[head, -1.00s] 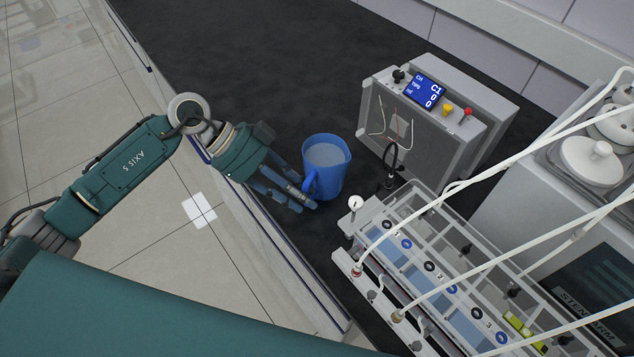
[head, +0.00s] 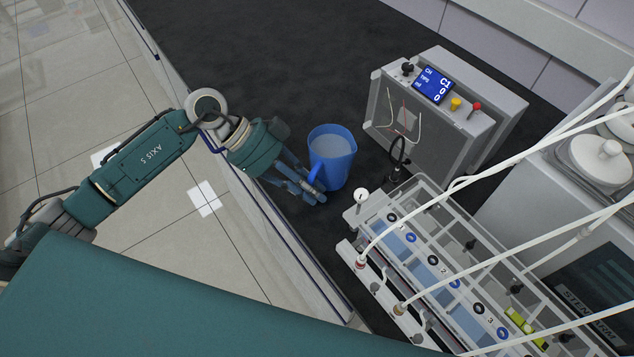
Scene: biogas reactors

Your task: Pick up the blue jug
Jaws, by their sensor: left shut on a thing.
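The blue jug (head: 334,163) is upright over the dark bench top in the middle of the head view, with pale liquid inside. Its handle points to the lower left, toward my left gripper. My left gripper (head: 315,190) is shut on the jug's handle, its fingers coming in from the left. The fingers partly hide the handle. I cannot tell whether the jug's base touches the bench. My right gripper is not in view.
A grey control box (head: 440,115) with a blue display stands right of the jug. A clear-framed water bath (head: 440,265) with several numbered positions and white tubes lies at lower right. Dark bench top (head: 265,60) behind the jug is free. The bench's front edge runs below my left arm.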

